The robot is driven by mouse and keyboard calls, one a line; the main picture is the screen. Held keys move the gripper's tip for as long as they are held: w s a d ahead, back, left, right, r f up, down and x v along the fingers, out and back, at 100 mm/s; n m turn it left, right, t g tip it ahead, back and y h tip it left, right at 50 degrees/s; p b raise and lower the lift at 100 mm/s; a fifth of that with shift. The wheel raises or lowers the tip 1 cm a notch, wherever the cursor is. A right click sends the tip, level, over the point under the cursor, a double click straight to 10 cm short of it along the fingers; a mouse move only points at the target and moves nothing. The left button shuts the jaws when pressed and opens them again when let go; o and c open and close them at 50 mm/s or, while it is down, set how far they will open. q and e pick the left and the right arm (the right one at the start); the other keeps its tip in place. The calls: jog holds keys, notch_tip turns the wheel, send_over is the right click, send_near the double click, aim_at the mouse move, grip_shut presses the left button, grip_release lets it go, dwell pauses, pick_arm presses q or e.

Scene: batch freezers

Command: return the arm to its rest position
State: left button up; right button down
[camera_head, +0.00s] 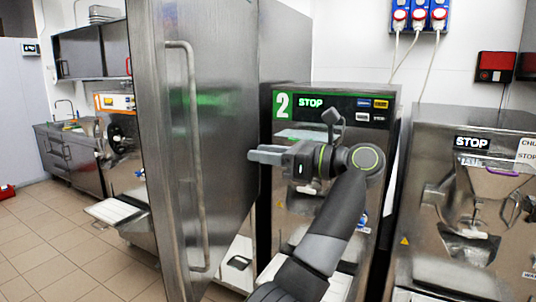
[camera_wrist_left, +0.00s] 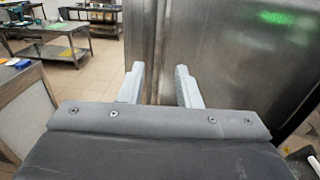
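My left arm (camera_head: 335,225) rises from the bottom middle of the head view. Its left gripper (camera_head: 254,155) points left, in front of the second batch freezer and level with the right part of a tall steel door (camera_head: 225,120). In the left wrist view the left gripper (camera_wrist_left: 159,74) has its two fingers apart, with nothing between them. The steel surface stands beyond the fingertips; I cannot tell how close it is. My right gripper is in neither view.
The tall door has a long vertical handle (camera_head: 190,150). The freezer marked 2 (camera_head: 295,185) stands behind my arm. Another freezer (camera_head: 450,190) is at the right. A sink counter (camera_head: 70,150) is at the far left.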

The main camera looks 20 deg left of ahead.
pick_arm(q)
jog(key=shift+a, duration=0.25)
jog(key=shift+f, duration=0.1)
